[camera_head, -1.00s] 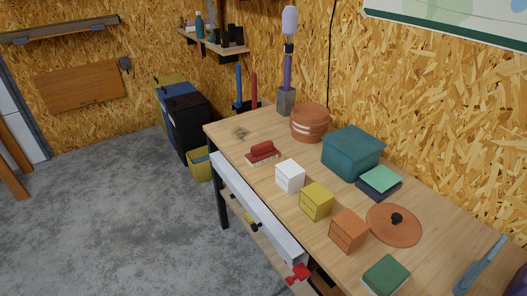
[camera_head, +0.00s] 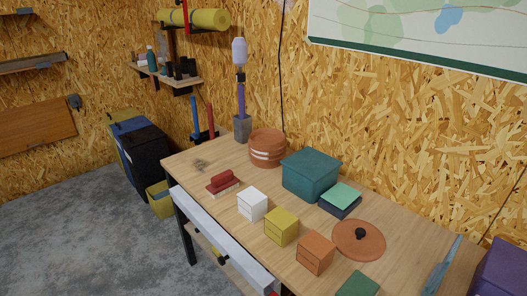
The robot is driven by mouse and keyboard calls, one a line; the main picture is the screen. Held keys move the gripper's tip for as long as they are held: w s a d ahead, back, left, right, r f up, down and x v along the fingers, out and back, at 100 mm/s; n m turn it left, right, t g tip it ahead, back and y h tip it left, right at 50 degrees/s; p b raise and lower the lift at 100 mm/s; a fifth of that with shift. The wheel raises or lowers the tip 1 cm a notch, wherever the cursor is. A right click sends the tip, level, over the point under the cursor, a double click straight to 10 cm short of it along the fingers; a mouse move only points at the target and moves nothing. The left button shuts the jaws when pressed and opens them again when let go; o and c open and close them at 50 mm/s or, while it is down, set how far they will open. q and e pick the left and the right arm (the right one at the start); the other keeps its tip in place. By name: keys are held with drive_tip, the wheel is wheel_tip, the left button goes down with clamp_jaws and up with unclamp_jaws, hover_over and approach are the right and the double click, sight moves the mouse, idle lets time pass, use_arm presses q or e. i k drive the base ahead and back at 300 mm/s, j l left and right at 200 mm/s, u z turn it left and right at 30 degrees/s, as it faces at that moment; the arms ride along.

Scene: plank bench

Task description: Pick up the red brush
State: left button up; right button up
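The red brush (camera_head: 222,182) lies on the left part of the wooden bench, near its front edge. It has a red grip on top and pale bristles underneath, resting on the bench top. Nothing covers it. A white box stands just to its right. Neither of my grippers shows in the head view.
On the bench (camera_head: 392,226) stand a white box (camera_head: 252,204), a yellow box (camera_head: 281,226), an orange box (camera_head: 316,253), a terracotta pot (camera_head: 267,147), a teal box (camera_head: 311,174) and a round lid (camera_head: 359,240). Grey floor (camera_head: 95,235) is clear at left.

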sight(226, 182)
drive_tip(key=i+j+z, duration=0.1)
drive_tip(key=j+z, duration=0.15)
drive_tip(key=z, duration=0.2)
drive_tip(key=j+z, duration=0.3)
drive_tip(key=z, duration=0.15)
drive_tip(key=j+z, duration=0.3)
drive_tip(key=z, duration=0.15)
drive_tip(key=j+z, duration=0.45)
drive_tip(key=l, duration=0.1)
